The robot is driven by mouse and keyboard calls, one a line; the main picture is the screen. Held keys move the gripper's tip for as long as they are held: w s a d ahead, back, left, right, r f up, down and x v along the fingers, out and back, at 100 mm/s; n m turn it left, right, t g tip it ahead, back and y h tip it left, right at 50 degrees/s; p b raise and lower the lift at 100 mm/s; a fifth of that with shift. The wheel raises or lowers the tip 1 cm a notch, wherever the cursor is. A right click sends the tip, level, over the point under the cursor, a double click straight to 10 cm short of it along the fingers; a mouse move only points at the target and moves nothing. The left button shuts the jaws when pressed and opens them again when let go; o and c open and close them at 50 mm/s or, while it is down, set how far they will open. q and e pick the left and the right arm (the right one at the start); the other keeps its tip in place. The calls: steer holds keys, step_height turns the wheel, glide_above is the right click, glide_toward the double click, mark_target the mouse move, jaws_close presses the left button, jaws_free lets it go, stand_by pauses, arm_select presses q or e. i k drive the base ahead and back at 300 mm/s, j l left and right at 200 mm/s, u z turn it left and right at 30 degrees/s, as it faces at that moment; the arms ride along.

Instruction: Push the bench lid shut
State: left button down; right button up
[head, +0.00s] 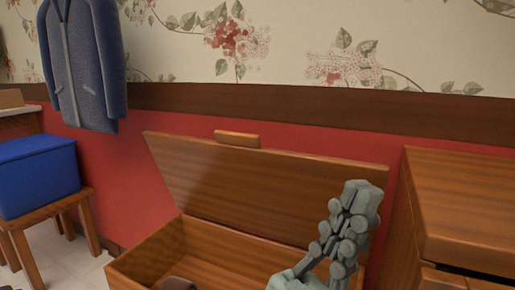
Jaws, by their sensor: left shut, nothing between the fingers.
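The wooden bench (148,257) stands against the red lower wall, with its box open at the top. Its lid (235,185) is raised and leans back near the wall, with a small wooden block (237,139) at its upper edge. My left gripper (362,193) is shut and empty, pointing up in front of the right part of the lid. I cannot tell whether it touches the lid. A brown thing (178,284) shows partly inside the bench. My right gripper is not in view.
A wooden cabinet (465,200) stands close at the right of the bench. A blue box (38,175) sits on a wooden stool (86,222) at the left. A blue coat (83,65) hangs on the wall. Some tiled floor is clear between stool and bench.

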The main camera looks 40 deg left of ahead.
mark_target(231, 179)
steer(key=k+j, duration=0.2)
steer(key=k, duration=0.3)
steer(key=k+j+z, duration=0.1)
steer(key=k, duration=0.35)
steer(key=k+j, duration=0.2)
steer(key=k, duration=0.3)
steer(key=j+z, duration=0.05)
